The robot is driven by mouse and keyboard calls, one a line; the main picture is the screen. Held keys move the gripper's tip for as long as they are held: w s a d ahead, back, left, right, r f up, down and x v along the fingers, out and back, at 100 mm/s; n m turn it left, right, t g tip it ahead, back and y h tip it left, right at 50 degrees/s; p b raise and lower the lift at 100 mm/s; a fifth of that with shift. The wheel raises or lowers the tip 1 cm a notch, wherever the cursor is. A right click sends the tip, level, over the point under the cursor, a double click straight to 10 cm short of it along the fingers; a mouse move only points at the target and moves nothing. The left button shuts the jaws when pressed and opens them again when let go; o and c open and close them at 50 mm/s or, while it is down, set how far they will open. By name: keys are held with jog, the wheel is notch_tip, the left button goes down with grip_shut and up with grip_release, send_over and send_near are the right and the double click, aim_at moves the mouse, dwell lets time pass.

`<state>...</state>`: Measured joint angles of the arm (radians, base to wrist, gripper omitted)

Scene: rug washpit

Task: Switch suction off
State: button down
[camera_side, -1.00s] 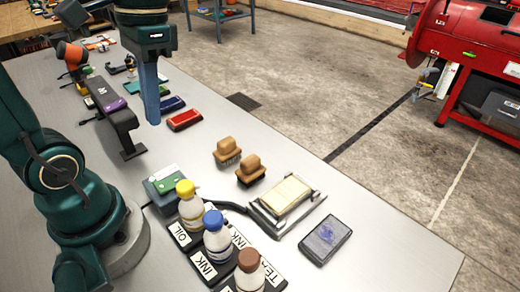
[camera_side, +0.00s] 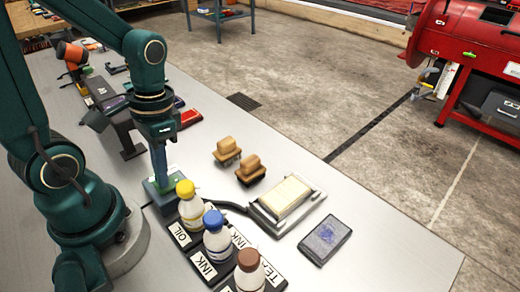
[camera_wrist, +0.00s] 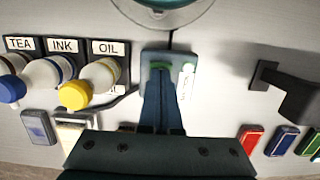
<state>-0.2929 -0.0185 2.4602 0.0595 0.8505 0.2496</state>
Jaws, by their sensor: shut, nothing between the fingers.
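The suction switch box (camera_side: 152,196) is a small grey-blue box with a green top part, on the table behind the yellow-capped bottle. My gripper (camera_side: 161,178) is shut and empty, pointing down with its blue fingertips at the box's green part. In the wrist view the box (camera_wrist: 188,58) lies under my fingers (camera_wrist: 160,80), with a green piece (camera_wrist: 161,67) at their tips and a white label strip (camera_wrist: 187,82) beside them. The fingers hide much of the box top. I cannot tell whether they touch it or which way the switch is set.
OIL (camera_side: 190,207), INK (camera_side: 217,243) and TEA (camera_side: 250,272) bottles stand close by in a black rack. Two brown brushes (camera_side: 250,168), a framed pad (camera_side: 285,198) and a tablet (camera_side: 325,240) lie to the right. A dark stand (camera_side: 125,130) is behind my gripper.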

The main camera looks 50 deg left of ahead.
jog(key=shift+f, duration=0.15)
jog(key=shift+s+f, duration=0.1)
jog(key=shift+f, duration=0.1)
dwell(0.3)
jog(key=shift+w+r, duration=0.2)
jog(key=shift+w, duration=0.65)
notch_tip(320, 180, up, 14)
jog(key=w, duration=0.2)
dwell(0.4)
jog(key=shift+f, duration=0.1)
